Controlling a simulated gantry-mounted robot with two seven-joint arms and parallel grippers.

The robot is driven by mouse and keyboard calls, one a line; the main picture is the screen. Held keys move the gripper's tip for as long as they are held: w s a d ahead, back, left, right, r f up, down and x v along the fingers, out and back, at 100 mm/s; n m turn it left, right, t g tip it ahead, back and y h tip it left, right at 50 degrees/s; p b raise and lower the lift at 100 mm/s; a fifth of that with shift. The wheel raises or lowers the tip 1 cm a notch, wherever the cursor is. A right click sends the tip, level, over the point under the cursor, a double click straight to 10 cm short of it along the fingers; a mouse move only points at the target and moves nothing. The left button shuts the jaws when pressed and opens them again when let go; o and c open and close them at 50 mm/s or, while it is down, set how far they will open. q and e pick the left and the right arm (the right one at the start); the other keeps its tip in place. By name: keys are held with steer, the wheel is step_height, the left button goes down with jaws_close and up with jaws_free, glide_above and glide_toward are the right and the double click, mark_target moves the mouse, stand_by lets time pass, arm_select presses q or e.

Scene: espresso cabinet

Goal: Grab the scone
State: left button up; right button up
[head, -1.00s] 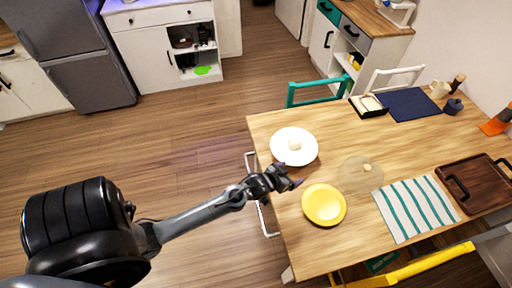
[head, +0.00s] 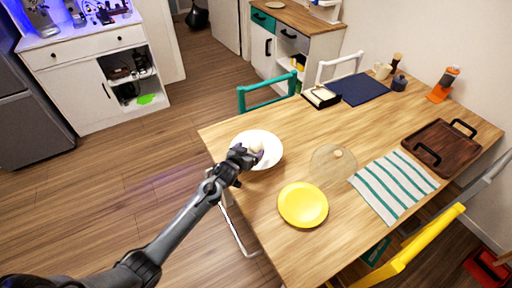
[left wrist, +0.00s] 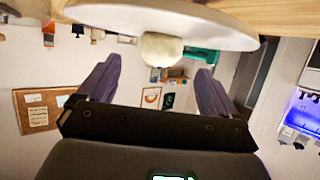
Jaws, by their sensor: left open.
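The scone (head: 256,147) is a small pale round lump on the white plate (head: 269,160) near the table's left edge. My left gripper (head: 248,154) is over the plate's left part, close to the scone. In the left wrist view the scone (left wrist: 161,49) shows between and beyond the two open fingers (left wrist: 152,82), with the plate (left wrist: 165,20) beside it; the picture appears upside down. The fingers are apart and I see no contact with the scone. My right gripper is not in view.
A yellow plate (head: 303,205), a clear round disc with a knob (head: 333,163), a striped cloth (head: 394,186) and a brown tray (head: 440,148) lie on the table (head: 232,132). A teal chair (head: 270,93) stands behind it. A black-edged box (head: 321,97) sits at the back.

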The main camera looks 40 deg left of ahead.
mark_target(254, 147)
arm_select(q)
steer(key=shift+w+a+f, duration=0.1)
steer(key=shift+w+f, duration=0.35)
steer(key=shift+w, duration=0.15)
steer(key=shift+b+x, duration=0.9)
steer(key=shift+x, duration=1.25)
steer(key=c, duration=1.1)
